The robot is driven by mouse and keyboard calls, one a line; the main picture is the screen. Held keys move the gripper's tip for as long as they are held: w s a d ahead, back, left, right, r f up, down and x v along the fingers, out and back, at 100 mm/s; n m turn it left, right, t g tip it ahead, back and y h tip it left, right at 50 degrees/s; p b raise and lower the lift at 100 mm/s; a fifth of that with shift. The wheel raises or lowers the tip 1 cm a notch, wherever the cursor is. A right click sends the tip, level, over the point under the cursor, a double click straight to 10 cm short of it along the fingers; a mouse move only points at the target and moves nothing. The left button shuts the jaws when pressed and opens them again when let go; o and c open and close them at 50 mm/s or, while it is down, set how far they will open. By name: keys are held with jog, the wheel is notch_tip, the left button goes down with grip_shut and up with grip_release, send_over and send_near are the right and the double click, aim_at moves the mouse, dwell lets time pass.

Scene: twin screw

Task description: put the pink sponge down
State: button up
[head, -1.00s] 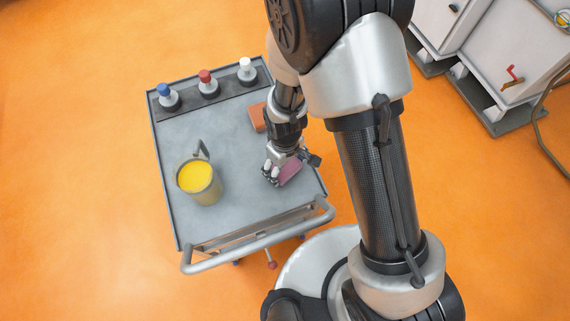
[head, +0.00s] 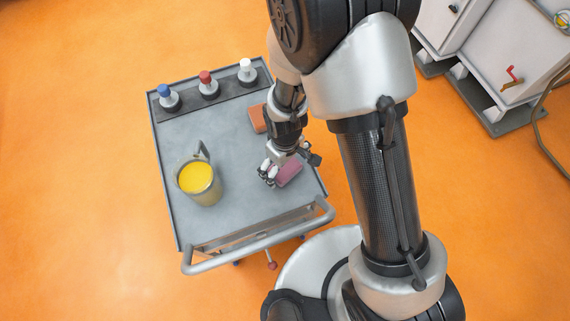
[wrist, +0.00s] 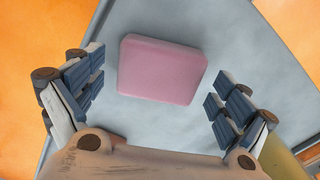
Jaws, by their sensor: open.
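The pink sponge (head: 289,174) lies on the grey top of the cart (head: 232,140), near its right side. In the wrist view the sponge (wrist: 162,69) lies ahead of my gripper (wrist: 158,95), between the lines of the two spread fingers, with clear gaps on both sides. My gripper (head: 268,174) is open and empty in the head view, just left of the sponge and close to it. Part of the sponge's upper edge is hidden by my gripper in the head view.
A jug of yellow liquid (head: 198,182) stands left of my gripper. An orange-brown block (head: 257,118) lies behind it. Blue-, red- and white-capped bottles (head: 208,86) stand in a dark rack at the back. The cart's handle (head: 260,240) runs along the front.

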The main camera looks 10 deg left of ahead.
notch_tip(320, 180, up, 11)
jog(key=p, duration=0.3)
notch_tip(320, 180, up, 9)
jog(key=m+t, duration=0.1)
jog(key=m, duration=0.1)
send_over(286, 166)
jog(key=w+d, duration=0.2)
jog(key=d, duration=0.2)
jog(key=s+d+r+m+t, duration=0.1)
jog(key=d+r+m, duration=0.2)
jog(key=d+r, duration=0.35)
jog(key=s+d+r+m+t, duration=0.2)
jog(key=s+d+r+m, duration=0.3)
jog(key=s+d+r, duration=0.4)
notch_tip(286, 166, up, 2)
jog(key=shift+s+d+m+t, duration=0.3)
jog(key=shift+s+d+m, duration=0.1)
jog(key=shift+s, duration=0.4)
